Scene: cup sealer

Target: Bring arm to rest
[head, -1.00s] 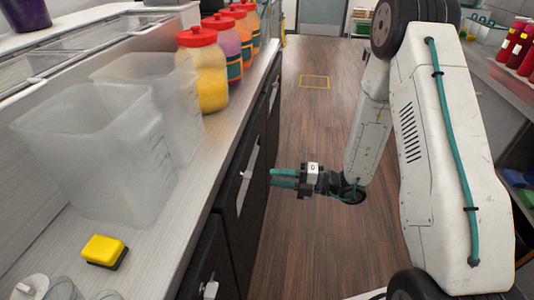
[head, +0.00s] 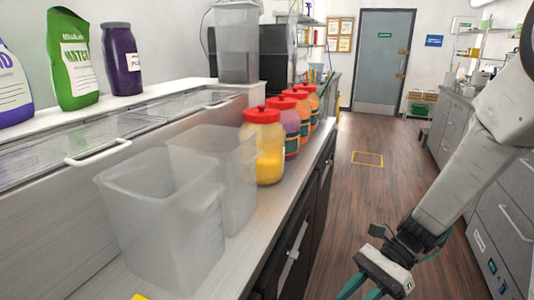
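My gripper (head: 362,288) shows at the bottom right of the head view, at the end of my white arm (head: 470,172). It points down and to the left over the wooden aisle floor, to the right of the counter and apart from it. Its teal fingers run into the bottom edge of the picture, so their tips are cut off. I cannot tell whether they are open or shut. I see nothing held in the visible part.
The left counter (head: 245,240) holds two clear square containers (head: 165,225) and several red-lidded jars (head: 263,147). Bottles (head: 72,60) stand on the ledge behind. Grey cabinets (head: 500,225) line the right. The aisle floor (head: 362,195) is clear up to a grey door (head: 383,62).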

